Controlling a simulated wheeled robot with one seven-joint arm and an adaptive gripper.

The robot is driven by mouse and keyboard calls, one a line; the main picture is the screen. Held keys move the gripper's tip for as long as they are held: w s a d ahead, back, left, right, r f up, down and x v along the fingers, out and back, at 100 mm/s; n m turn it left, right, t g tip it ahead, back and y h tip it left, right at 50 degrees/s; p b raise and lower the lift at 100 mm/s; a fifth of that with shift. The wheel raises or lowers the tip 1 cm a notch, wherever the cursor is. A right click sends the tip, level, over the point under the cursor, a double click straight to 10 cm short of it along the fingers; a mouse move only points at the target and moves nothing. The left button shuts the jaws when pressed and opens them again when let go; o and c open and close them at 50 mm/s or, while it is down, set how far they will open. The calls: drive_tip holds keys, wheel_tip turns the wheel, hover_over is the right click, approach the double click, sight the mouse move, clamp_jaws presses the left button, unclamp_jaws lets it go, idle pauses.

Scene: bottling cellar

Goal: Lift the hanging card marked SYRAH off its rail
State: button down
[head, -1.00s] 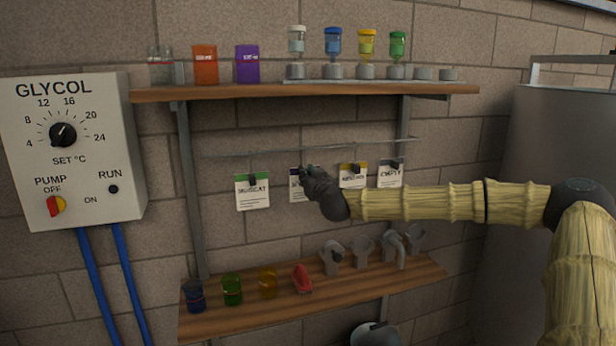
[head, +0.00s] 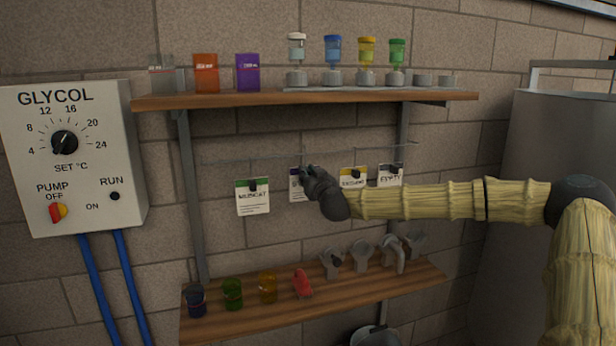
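Several cards hang in a row from a thin rail (head: 230,160) between the two shelves. The left one is the green-topped MUSCAT card (head: 253,200). No readable SYRAH lettering shows. My dark gripper (head: 307,173) is at the second card's upper right; whether its fingers are closed on it cannot be seen.
The upper shelf (head: 300,97) holds jars and coloured bottles above the rail. The lower shelf (head: 330,294) holds glasses, a red item and grey fittings. A GLYCOL control box (head: 70,160) is at left, a grey tank (head: 530,200) at right.

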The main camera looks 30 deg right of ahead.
drive_tip(key=shift+r+p, duration=0.6)
drive_tip(key=shift+r, duration=0.25)
drive_tip(key=shift+s, duration=0.1)
drive_tip(key=p+v, duration=0.4)
drive_tip(key=v, duration=0.5)
drive_tip(key=shift+s+p, duration=0.35)
drive_tip(key=shift+s, duration=0.05)
idle(0.9)
drive_tip(key=shift+a+f, duration=0.1)
drive_tip(key=shift+a, duration=0.05)
idle(0.5)
